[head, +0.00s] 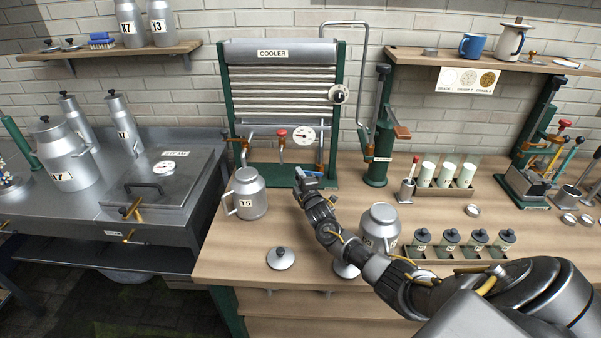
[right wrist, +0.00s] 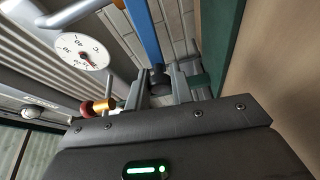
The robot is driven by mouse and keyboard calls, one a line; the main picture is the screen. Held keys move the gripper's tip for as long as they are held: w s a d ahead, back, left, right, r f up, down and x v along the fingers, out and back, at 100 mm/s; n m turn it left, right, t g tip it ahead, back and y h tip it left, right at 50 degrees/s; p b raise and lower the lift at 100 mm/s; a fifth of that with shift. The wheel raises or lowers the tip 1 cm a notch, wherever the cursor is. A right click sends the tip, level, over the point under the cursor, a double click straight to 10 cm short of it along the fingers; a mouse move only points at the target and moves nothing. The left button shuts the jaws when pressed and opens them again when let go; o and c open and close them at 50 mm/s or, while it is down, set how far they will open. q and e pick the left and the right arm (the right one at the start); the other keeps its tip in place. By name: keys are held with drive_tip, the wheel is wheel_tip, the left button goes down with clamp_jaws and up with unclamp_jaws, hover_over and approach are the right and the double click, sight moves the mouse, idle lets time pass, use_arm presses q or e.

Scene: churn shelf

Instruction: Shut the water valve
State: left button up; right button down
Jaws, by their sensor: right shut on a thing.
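The cooler (head: 284,50) stands at the back of the bench, a ribbed metal unit in a green frame. A blue lever (head: 313,173) shows low on its right side; I take it for the water valve's handle. In the right wrist view the blue lever (right wrist: 145,35) runs from the top edge down to a dark hub. My right gripper (head: 306,178) reaches in from the right, low in front of the cooler. Its fingers (right wrist: 165,88) are shut around the dark lower end of the lever, partly hidden by the gripper body. My left gripper is out of view.
A round gauge (head: 303,135) and a red-knobbed valve (head: 281,134) sit beside the lever. Can T5 (head: 248,195) stands left of my arm. Another can (head: 381,222) and a loose lid (head: 281,258) are close by. A green tap post (head: 378,155) stands right.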

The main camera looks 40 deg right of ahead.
drive_tip(key=shift+f+n, duration=0.4)
drive_tip(key=shift+n, duration=0.2)
drive_tip(key=shift+f, duration=0.1)
drive_tip(key=c, duration=1.3)
unclamp_jaws()
drive_tip(key=shift+o, duration=0.2)
drive_tip(key=v, duration=1.1)
drive_tip(key=shift+r+b, duration=0.3)
drive_tip(key=shift+b, duration=0.05)
drive_tip(key=shift+w, duration=0.1)
